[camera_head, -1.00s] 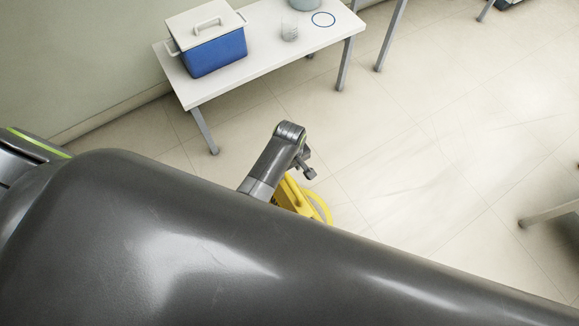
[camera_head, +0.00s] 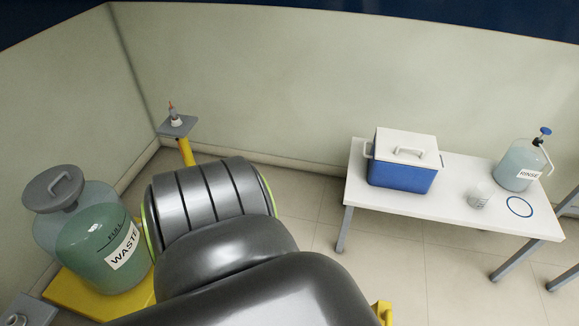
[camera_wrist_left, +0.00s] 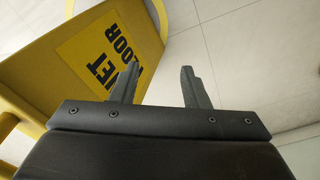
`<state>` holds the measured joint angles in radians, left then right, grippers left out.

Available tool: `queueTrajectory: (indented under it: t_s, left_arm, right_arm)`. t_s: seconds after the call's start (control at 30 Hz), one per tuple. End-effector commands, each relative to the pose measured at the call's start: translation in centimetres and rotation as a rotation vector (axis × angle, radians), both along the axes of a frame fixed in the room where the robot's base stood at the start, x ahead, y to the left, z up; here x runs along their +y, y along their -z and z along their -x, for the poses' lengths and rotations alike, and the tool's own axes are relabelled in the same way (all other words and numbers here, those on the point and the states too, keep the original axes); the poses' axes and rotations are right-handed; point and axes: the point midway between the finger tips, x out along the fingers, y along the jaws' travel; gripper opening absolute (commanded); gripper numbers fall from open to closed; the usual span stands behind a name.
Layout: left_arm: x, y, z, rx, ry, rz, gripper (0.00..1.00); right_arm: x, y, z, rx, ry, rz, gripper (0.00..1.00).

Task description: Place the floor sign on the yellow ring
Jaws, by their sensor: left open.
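The yellow floor sign (camera_wrist_left: 95,50) fills the left of the left wrist view, with a panel lettered "WET FLOOR". A small piece of yellow, probably the same sign (camera_head: 383,313), shows at the bottom edge of the head view behind my arm. My left gripper (camera_wrist_left: 158,72) is open, and no object shows between its fingers. Its left finger overlaps the sign's panel edge in the picture; I cannot tell whether they touch. A yellow curved strip at the top of the wrist view may be the yellow ring (camera_wrist_left: 160,18), mostly hidden. My right gripper is out of view.
A white table (camera_head: 445,205) holds a blue cooler (camera_head: 400,177), a cup (camera_head: 479,195), a rinse bottle (camera_head: 518,165) and a blue ring (camera_head: 519,207). A green waste container (camera_head: 100,250) stands left on a yellow base (camera_head: 75,293). Floor before the table is clear.

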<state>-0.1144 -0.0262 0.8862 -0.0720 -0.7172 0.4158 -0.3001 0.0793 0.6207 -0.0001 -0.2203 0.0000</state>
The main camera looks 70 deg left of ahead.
Motion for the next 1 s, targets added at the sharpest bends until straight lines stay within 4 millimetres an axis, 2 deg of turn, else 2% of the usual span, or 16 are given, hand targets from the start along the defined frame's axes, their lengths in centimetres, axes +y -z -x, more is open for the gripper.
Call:
queueTrajectory:
  t_s: [0.03, 0.2, 0.3, 0.4, 0.53, 1.0]
  left_arm:
    - [1.5, 1.5, 3.5, 0.009, 0.053, -0.014, 0.41]
    - [5.1, 3.9, 11.8, -0.008, 0.222, -0.056, 0.41]
    - [6.5, 4.5, 15.1, -0.015, 0.291, -0.076, 0.41]
    - [7.3, 4.6, 16.9, -0.020, 0.331, -0.090, 0.41]
    - [7.6, 4.6, 17.5, -0.025, 0.349, -0.096, 0.41]
    - [7.5, 4.6, 17.4, -0.025, 0.347, -0.095, 0.41]
  right_arm:
    - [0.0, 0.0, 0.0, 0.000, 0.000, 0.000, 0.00]
    - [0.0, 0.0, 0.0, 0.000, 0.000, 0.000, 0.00]
    - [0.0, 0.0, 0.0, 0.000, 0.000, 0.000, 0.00]
    - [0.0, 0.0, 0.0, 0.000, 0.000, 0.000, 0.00]
    - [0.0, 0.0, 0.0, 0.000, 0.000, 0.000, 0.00]
    - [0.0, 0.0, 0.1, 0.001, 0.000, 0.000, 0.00]
